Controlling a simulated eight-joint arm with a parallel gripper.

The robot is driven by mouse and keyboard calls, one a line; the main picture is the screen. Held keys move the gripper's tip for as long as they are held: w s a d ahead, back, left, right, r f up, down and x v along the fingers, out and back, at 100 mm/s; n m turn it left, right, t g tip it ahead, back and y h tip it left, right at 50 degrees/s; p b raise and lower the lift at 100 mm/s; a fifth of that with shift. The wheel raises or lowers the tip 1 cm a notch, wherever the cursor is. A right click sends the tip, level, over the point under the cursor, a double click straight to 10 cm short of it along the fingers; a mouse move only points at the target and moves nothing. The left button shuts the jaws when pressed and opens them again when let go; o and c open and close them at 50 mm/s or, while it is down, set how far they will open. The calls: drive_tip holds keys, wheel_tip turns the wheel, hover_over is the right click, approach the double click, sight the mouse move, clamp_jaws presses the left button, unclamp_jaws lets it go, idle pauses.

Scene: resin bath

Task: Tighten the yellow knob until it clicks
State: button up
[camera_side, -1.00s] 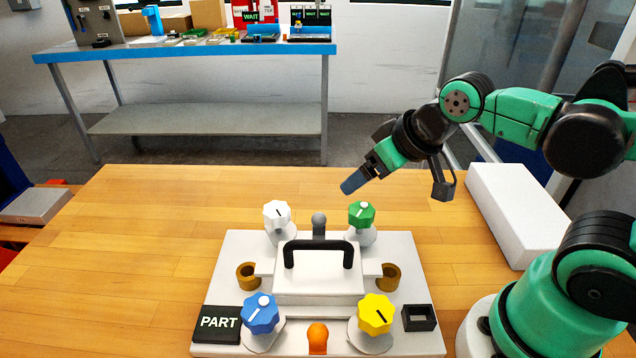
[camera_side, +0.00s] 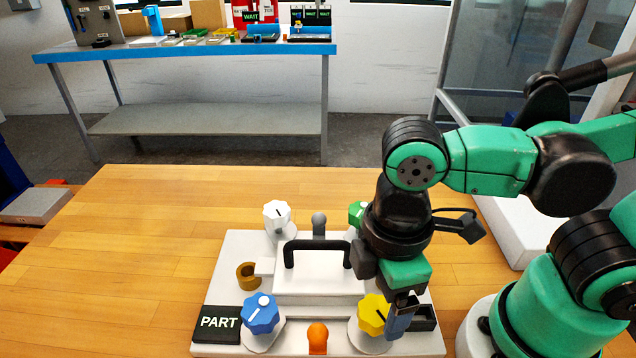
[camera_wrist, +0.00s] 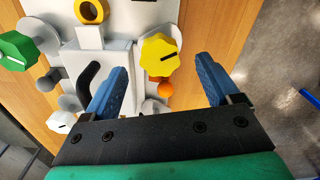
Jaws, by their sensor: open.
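The yellow knob (camera_side: 372,314) stands at the front right corner of the white fixture plate (camera_side: 230,262), with a dark pointer line on its face. In the wrist view the yellow knob (camera_wrist: 159,54) lies ahead of the fingers, its line clearly visible. My gripper (camera_wrist: 163,78) is open, with two blue fingers spread apart and nothing between them. In the side view my gripper (camera_side: 400,317) points down beside the yellow knob and overlaps its right edge. I cannot tell from these views whether a finger touches the knob.
A blue knob (camera_side: 260,314), a white knob (camera_side: 277,215) and a partly hidden green knob (camera_side: 356,213) stand on the plate's other corners. A block with a black handle (camera_side: 318,248) is in the middle. An orange knob (camera_side: 318,336) sits at the front. Table at left is clear.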

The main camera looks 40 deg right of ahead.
sight(370, 323)
drive_tip(key=shift+f, duration=1.45)
clamp_jaws()
